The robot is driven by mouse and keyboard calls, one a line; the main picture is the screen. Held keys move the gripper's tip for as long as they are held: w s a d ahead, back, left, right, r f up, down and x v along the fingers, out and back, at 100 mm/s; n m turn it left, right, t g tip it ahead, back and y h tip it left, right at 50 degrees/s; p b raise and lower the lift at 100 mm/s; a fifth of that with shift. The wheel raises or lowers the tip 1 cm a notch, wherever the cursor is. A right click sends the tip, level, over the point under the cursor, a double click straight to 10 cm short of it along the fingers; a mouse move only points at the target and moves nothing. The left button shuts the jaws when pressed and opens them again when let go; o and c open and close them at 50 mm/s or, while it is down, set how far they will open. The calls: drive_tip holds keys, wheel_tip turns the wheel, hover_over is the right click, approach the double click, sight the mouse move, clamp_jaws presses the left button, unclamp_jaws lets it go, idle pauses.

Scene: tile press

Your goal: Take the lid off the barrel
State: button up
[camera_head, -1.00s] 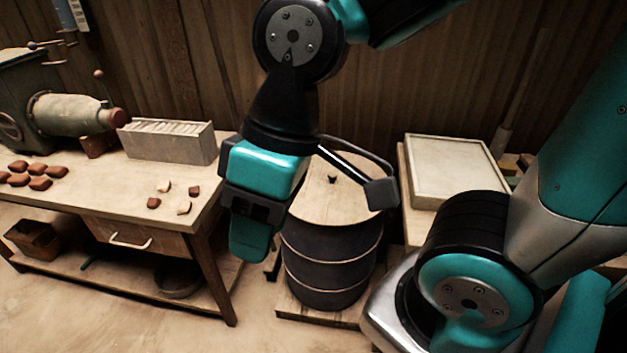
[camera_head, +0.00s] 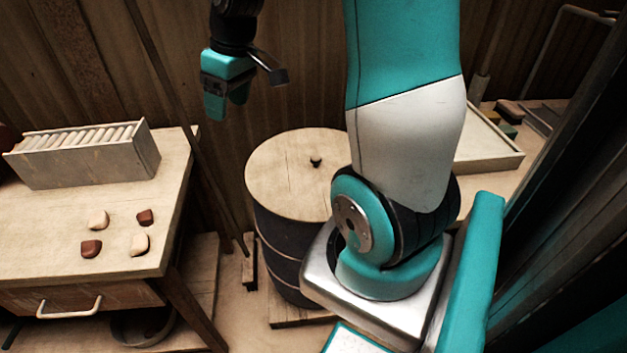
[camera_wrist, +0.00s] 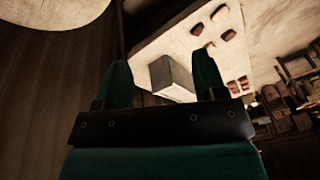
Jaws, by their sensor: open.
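The barrel (camera_head: 276,241) is dark with pale hoops and stands on a low wooden base. Its round wooden lid (camera_head: 285,175) lies on top, with a small dark knob (camera_head: 315,162) near the middle. My arm's lower links hide the barrel's right side. My gripper (camera_head: 215,112) is above and to the left of the barrel, near the back wall, apart from the lid. In the wrist view its two fingers (camera_wrist: 162,78) are spread with nothing between them. A pale round edge at the top left of the wrist view looks like the lid (camera_wrist: 50,10).
A wooden workbench (camera_head: 60,231) at left holds a grey rack (camera_head: 85,165) and several small tile pieces (camera_head: 98,220). A pale tray (camera_head: 486,148) sits on a surface at right. The plank wall (camera_head: 300,60) is close behind the barrel.

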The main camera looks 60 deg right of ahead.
drive_tip(key=s+d+f+m+h+b, duration=0.1)
drive_tip(key=d+f, duration=0.3)
drive_tip(key=d, duration=0.4)
drive_tip(key=s+d+f+m+b, duration=0.1)
drive_tip(key=d+f+b, duration=0.1)
drive_tip(key=d+f, duration=0.35)
drive_tip(key=m+h+b, duration=0.1)
approach(316, 157)
drive_tip(key=shift+g, duration=0.3)
drive_tip(key=f, duration=0.2)
drive_tip(key=w+f+b, duration=0.1)
drive_tip(key=f, duration=0.1)
drive_tip(key=shift+d+f, duration=0.1)
drive_tip(key=shift+f, duration=0.15)
drive_tip(key=shift+w+f, duration=0.15)
drive_tip(key=shift+f, duration=0.85)
drive_tip(key=shift+w+f, duration=0.2)
drive_tip(key=shift+f, duration=0.75)
drive_tip(key=shift+w+f, duration=0.15)
drive_tip(key=shift+f, duration=0.85)
clamp_jaws()
